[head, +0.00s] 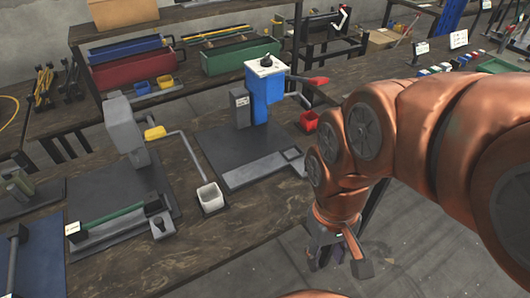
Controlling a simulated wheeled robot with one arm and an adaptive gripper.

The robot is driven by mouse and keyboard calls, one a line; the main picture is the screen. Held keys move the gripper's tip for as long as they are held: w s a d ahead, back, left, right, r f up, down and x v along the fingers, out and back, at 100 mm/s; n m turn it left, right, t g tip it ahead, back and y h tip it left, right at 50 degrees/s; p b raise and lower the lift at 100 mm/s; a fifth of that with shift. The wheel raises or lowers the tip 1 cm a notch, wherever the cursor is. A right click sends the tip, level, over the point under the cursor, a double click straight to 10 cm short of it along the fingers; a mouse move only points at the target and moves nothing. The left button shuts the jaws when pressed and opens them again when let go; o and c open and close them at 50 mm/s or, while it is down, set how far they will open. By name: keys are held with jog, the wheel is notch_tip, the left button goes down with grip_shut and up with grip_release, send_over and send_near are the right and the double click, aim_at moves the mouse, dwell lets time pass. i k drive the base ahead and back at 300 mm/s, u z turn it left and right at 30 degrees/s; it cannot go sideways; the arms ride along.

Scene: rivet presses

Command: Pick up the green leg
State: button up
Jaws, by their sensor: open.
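A long thin green piece (112,217), which looks like the green leg, lies along a dark fixture on the base of the grey press at the left of the bench. Its ends are partly hidden by fixture parts. My gripper (338,262) hangs open and empty at the lower middle right, beyond the bench's front edge with floor behind it. It is well apart from the green piece, to its right and lower in the picture.
Bare wood shows along the front (200,250).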

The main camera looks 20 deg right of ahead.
aim_at(76, 233)
jog(key=i, duration=0.3)
jog(key=u, duration=2.2)
jog(key=k, duration=1.3)
jog(key=u, duration=1.05)
jog(key=i, duration=2.4)
jog(key=z, duration=1.65)
jog(key=i, duration=0.6)
jog(key=z, duration=0.45)
